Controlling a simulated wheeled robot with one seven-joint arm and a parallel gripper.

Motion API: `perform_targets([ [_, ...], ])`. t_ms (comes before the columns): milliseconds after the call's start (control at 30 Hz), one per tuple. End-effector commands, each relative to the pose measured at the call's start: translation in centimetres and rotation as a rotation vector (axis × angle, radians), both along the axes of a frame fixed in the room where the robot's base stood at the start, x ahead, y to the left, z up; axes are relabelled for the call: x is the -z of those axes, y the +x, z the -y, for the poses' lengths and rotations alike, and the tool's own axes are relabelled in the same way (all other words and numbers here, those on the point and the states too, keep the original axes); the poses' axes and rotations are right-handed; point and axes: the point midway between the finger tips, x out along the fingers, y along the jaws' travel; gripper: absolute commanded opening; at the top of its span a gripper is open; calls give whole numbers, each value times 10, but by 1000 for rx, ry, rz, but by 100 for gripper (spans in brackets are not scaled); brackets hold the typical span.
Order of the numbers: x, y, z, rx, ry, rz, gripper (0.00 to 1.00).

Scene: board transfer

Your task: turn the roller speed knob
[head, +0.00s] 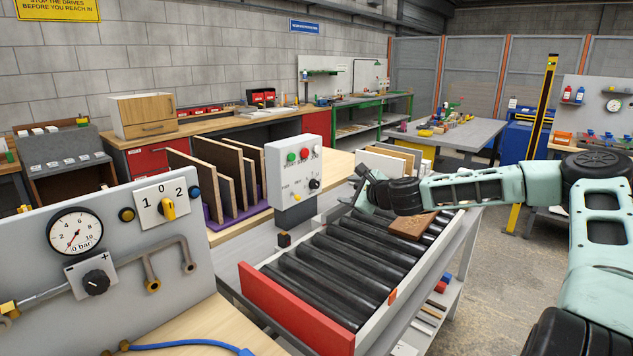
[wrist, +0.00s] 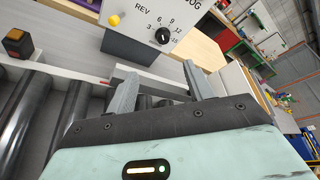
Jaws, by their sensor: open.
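The roller speed knob is a small black knob (head: 314,183) on the lower right of the white control box (head: 276,170). In the wrist view the knob (wrist: 163,36) sits inside a number scale, with its white mark pointing up and left of centre. My gripper (head: 358,177) is just right of the box, above the conveyor. In the wrist view its two grey fingers (wrist: 157,76) are apart with nothing between them. The knob lies ahead of the gap between the fingertips, and I see no contact.
A yellow selector (head: 297,198) and green and red buttons share the box. The roller conveyor (head: 325,262) lies below, with a brown board (head: 410,226) near its far end. Upright boards (head: 205,170) stand left of the box. A gauge panel (head: 110,260) fills the left foreground.

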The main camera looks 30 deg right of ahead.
Motion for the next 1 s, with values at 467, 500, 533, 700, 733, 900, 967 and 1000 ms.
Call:
perform_targets([
  [467, 16, 67, -1, 13, 12, 3, 52],
  [500, 18, 75, -1, 13, 11, 3, 52],
  [533, 20, 81, -2, 13, 11, 2, 52],
  [700, 29, 112, -4, 13, 9, 4, 52],
  [733, 30, 117, -4, 13, 9, 4, 52],
  [900, 38, 143, -6, 13, 9, 3, 52],
  [967, 40, 150, -5, 14, 10, 3, 52],
  [1000, 41, 154, -6, 13, 9, 4, 52],
])
